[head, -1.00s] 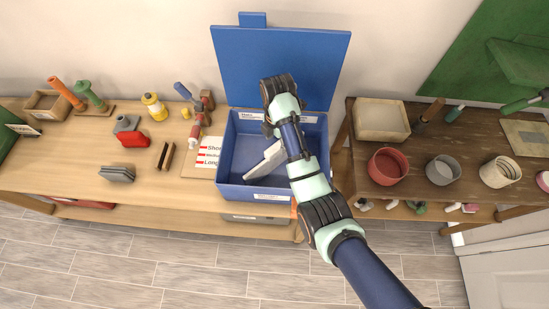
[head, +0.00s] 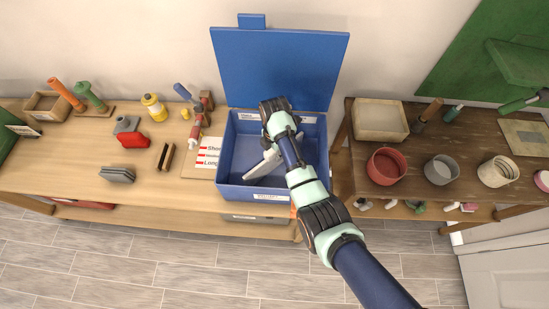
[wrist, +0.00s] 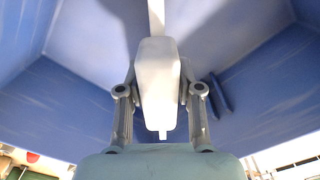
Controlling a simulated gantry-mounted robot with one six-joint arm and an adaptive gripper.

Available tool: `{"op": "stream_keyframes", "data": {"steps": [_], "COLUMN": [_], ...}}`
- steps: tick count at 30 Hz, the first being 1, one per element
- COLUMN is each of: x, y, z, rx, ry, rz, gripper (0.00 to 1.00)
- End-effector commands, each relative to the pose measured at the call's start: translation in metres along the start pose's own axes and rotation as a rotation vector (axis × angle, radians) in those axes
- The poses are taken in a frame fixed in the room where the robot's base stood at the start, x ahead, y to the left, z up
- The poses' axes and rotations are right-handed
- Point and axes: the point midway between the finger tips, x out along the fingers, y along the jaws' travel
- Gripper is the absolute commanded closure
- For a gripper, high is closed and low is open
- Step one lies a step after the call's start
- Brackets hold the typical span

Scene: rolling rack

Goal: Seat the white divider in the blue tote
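The blue tote (head: 232,191) stands open at the right end of the light wooden bench, its lid (head: 280,65) raised at the back. The white divider (head: 262,166) is inside the tote's opening, set at a slant and partly hidden by my arm. In the wrist view the fingers of my gripper (wrist: 159,92) press on both sides of the divider (wrist: 157,62), so the gripper is shut on it. Two short dark blue ribs (wrist: 219,92) stand on a tote surface right of the divider. I cannot tell whether its lower edge touches the tote.
A card with red marks (head: 207,152) lies left of the tote. Bottles, clamps and small tools spread further left. A darker bench on the right holds a beige tray (head: 381,119), a red pot (head: 386,166) and a grey pot (head: 442,169).

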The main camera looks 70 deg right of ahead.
Motion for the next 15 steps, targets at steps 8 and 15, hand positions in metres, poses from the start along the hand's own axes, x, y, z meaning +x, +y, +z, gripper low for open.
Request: {"op": "stream_keyframes", "data": {"steps": [8,15], "x": [-0.0003,-0.0017], "y": [0.0001,0.0005], "z": [0.0,0.0001], "rx": [0.0,0.0], "ry": [0.0,0.0], "rz": [0.0,0.001], "gripper": [1.0,1.0]}}
